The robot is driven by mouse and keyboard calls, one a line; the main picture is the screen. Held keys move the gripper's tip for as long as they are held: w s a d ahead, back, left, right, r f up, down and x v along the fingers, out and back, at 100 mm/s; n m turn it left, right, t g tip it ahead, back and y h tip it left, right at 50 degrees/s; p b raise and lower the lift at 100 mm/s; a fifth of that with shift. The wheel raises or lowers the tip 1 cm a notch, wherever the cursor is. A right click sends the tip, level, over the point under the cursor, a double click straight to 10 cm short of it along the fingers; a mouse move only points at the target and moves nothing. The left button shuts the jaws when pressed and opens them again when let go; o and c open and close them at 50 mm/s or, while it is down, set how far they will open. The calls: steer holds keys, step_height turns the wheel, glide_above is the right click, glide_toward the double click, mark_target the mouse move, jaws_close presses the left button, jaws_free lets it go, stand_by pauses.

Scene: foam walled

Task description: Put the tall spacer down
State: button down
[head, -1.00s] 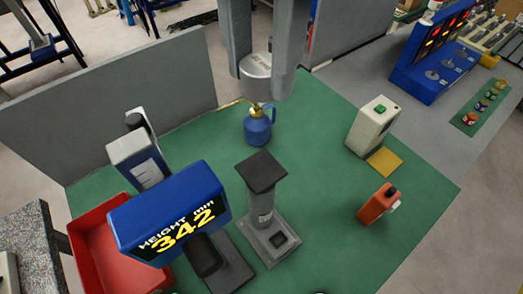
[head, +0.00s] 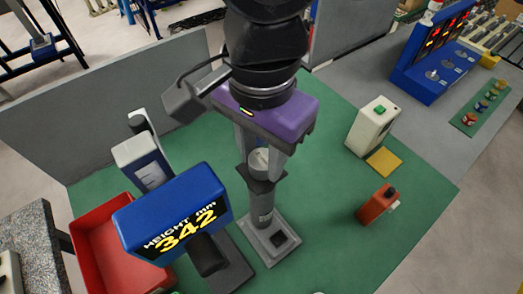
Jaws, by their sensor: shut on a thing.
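My gripper (head: 262,166), with a purple body, points down over the grey pedestal stand (head: 263,215) in the middle of the green mat. Its fingers are shut on the tall spacer (head: 258,160), a pale silvery cylinder that shows only in part between them. The spacer is upright, right at the stand's dark square top plate (head: 262,186). I cannot tell whether its bottom touches the plate. The fingers and spacer hide much of the plate.
A blue display (head: 172,215) reading "HEIGHT mm 342" stands close at left, beside a red tray (head: 90,222). A white-and-blue device (head: 143,162) is behind it. At right are a beige box with a green button (head: 371,127) and an orange device (head: 376,204).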

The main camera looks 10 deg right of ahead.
mark_target(262, 159)
steer(key=shift+f, duration=0.15)
steer(key=c, duration=1)
jaws_free()
steer(key=shift+o, duration=0.2)
step_height(262, 159, up, 12)
steer(key=shift+r+b, duration=0.2)
steer(key=shift+b, duration=0.25)
